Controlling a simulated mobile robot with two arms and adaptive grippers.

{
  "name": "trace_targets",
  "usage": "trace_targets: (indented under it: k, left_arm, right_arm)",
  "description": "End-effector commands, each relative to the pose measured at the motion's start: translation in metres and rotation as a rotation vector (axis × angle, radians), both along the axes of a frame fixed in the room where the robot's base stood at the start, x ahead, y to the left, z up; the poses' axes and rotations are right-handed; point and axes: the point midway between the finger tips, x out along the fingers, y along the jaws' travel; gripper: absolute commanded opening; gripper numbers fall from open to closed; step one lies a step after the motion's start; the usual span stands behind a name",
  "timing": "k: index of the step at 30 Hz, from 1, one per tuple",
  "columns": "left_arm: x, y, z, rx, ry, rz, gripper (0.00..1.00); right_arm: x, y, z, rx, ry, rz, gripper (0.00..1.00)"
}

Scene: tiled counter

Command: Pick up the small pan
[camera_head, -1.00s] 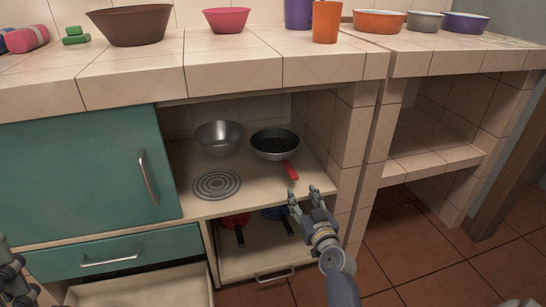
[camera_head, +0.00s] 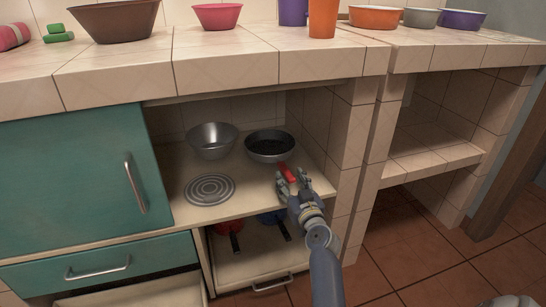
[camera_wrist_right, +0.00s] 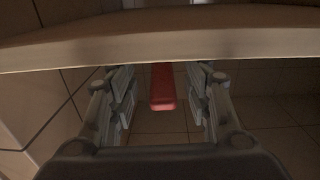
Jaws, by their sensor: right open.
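A small dark pan (camera_head: 270,147) with a grey rim sits on the upper shelf inside the open cabinet. Its red handle (camera_head: 286,172) points toward the front of the shelf. My right gripper (camera_head: 292,178) is open at the shelf's front edge, with its fingers around the end of the handle. In the right wrist view the red handle (camera_wrist_right: 163,88) lies between the two spread fingers, with gaps on both sides. The pan's bowl is not visible in that view.
A metal bowl (camera_head: 212,140) stands left of the pan, behind a round ringed plate (camera_head: 210,189). A tiled wall (camera_head: 336,135) bounds the shelf at right. Below, a compartment holds a red pan (camera_head: 228,228) and a blue pan (camera_head: 272,216). A teal door (camera_head: 70,185) is at left.

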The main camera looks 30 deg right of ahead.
Motion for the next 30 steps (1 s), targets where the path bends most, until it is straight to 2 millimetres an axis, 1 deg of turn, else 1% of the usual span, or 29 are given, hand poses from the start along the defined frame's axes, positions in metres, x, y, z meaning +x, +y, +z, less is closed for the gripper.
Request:
trace_targets:
  k: [7,9,15,18,21,27,28,29,30]
  left_arm:
    - [0.0,0.0,0.0,0.001,-0.017,0.001,0.41]
    - [0.0,-0.001,0.0,0.003,-0.025,0.001,0.41]
    - [-0.002,-0.002,0.008,0.005,-0.069,0.003,0.41]
    - [-0.003,-0.002,0.01,0.006,-0.079,0.005,0.41]
    - [-0.003,-0.002,0.012,0.007,-0.082,0.004,0.41]
    - [-0.003,-0.003,0.013,0.008,-0.081,0.004,0.41]
    - [-0.003,-0.003,0.013,0.008,-0.081,0.004,0.41]
    - [-0.003,-0.003,0.013,0.008,-0.081,0.004,0.41]
    - [-0.003,-0.003,0.013,0.008,-0.081,0.004,0.41]
  right_arm:
    - [0.015,-0.003,0.0,0.003,-0.002,0.0,0.45]
    - [0.023,-0.005,0.001,0.003,-0.004,0.0,0.45]
    - [0.047,-0.011,0.001,0.002,-0.001,0.0,0.45]
    - [0.055,-0.013,0.002,0.002,-0.001,0.001,0.45]
    - [0.058,-0.014,0.003,0.001,0.001,0.001,0.45]
    - [0.058,-0.014,0.003,0.001,0.002,0.001,0.45]
    - [0.058,-0.014,0.003,0.0,0.001,0.001,0.4]
    - [0.058,-0.014,0.003,0.0,0.001,0.0,0.34]
    - [0.058,-0.014,0.003,0.0,0.001,0.0,0.25]
